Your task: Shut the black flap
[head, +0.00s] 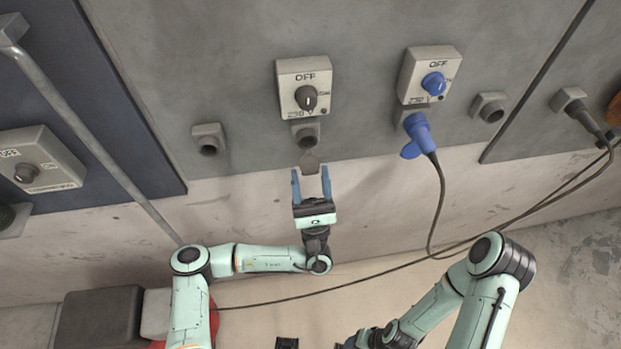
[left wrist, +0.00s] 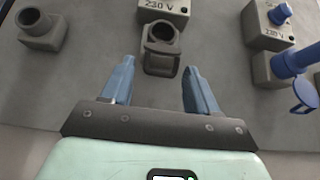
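The dark grey-black flap (head: 309,163) hangs open below the round opening of the middle socket (head: 305,134), under a white switch box (head: 304,88) marked OFF. In the left wrist view the flap (left wrist: 159,64) shows below the socket mouth (left wrist: 161,33). My left gripper (head: 311,172) is open and empty, its two blue fingers pointing up at the wall, one on either side of the flap in the picture. I cannot tell whether they touch it. My right gripper (head: 352,341) is only partly in view at the bottom edge, and its fingers are not clear.
To the right, a blue plug (head: 418,135) with a hanging cable sits in the socket under another switch box (head: 429,75). Bare sockets stand left (head: 209,139) and right (head: 488,107). A metal pipe (head: 95,124) runs down at the left. The wall below the middle socket is clear.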

